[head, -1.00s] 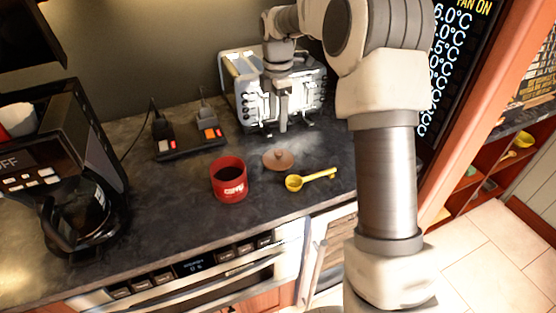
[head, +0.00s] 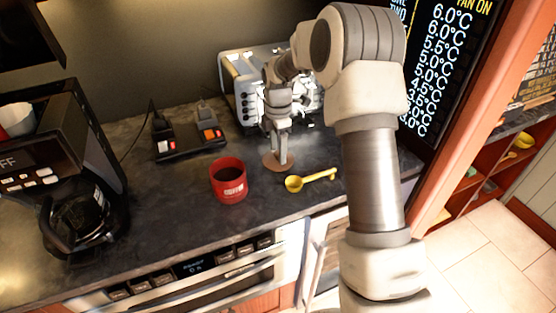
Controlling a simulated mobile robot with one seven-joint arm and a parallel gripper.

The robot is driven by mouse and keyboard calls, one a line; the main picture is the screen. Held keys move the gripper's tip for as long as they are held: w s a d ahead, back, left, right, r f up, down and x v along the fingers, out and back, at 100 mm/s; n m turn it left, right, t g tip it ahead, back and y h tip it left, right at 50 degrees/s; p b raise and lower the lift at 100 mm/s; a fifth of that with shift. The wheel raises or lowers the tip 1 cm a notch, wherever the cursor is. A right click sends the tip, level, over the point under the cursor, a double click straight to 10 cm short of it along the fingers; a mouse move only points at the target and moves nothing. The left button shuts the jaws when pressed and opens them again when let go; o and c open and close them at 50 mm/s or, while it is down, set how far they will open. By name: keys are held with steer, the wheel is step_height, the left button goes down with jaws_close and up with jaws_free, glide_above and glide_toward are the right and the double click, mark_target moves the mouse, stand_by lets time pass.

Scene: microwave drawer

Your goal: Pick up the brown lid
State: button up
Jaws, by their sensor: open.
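The brown lid (head: 268,164) lies flat on the dark counter, between the red canister and the toaster. It is round, and my gripper partly covers it. My gripper (head: 278,158) points down over the lid, with its fingertips at or just above the lid's middle. The jaws are open, one finger on each side of where the knob was seen; the knob itself is hidden. I cannot tell whether the fingers touch the lid.
A red canister (head: 229,181) with dark contents stands left of the lid. A yellow scoop (head: 311,180) lies to its right. A silver toaster (head: 240,84) stands behind, a power strip (head: 190,144) back left, and a coffee maker (head: 75,170) far left.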

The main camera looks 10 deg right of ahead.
steer(key=shift+c, duration=0.2)
jaws_close()
